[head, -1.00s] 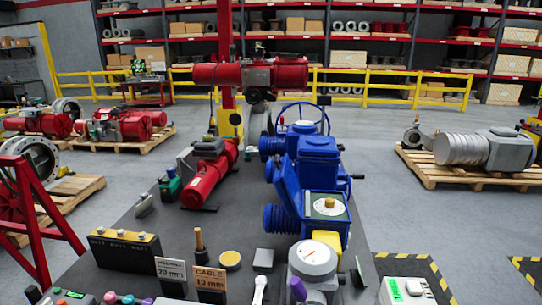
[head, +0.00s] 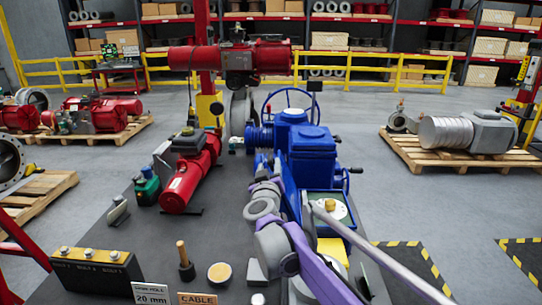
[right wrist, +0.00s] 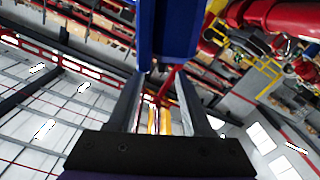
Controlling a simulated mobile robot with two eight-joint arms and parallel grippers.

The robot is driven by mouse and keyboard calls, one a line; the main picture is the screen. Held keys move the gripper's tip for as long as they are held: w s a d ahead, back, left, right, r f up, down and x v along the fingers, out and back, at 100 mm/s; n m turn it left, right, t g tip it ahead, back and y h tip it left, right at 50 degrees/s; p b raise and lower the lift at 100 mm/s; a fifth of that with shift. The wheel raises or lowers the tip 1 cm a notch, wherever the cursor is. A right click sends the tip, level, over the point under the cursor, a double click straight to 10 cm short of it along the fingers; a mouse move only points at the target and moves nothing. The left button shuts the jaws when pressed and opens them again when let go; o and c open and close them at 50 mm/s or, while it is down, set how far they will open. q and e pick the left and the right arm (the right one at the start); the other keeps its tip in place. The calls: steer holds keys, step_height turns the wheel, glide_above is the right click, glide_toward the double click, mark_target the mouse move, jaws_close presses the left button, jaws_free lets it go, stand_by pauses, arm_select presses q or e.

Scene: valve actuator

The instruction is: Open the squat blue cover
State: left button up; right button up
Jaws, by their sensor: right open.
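The blue valve actuator stands on the dark bench, in the middle of the head view. A low, boxy blue cover (head: 312,141) sits on top of it and looks closed. A smaller blue cap (head: 292,115) is just behind it. My right arm reaches in from the lower right, and its wrist is at the actuator's left side. My right gripper's fingers are mostly hidden in the head view. In the right wrist view my right gripper (right wrist: 160,78) is open, with a blue part (right wrist: 168,30) at its fingertips; contact is unclear. My left gripper is not in view.
A red actuator (head: 192,170) lies left of the blue one. A blue handwheel (head: 285,103) rises behind it. A black block (head: 97,272) and label cards (head: 150,293) are at the bench front.

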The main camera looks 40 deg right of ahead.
mark_target(270, 156)
steer(key=p+x, duration=0.1)
steer(key=x, duration=0.5)
steer(key=shift+w+d, duration=0.1)
steer(key=shift+w, duration=0.15)
steer(key=shift+c, duration=0.3)
jaws_close()
steer(key=shift+s, duration=0.1)
stand_by(0.8)
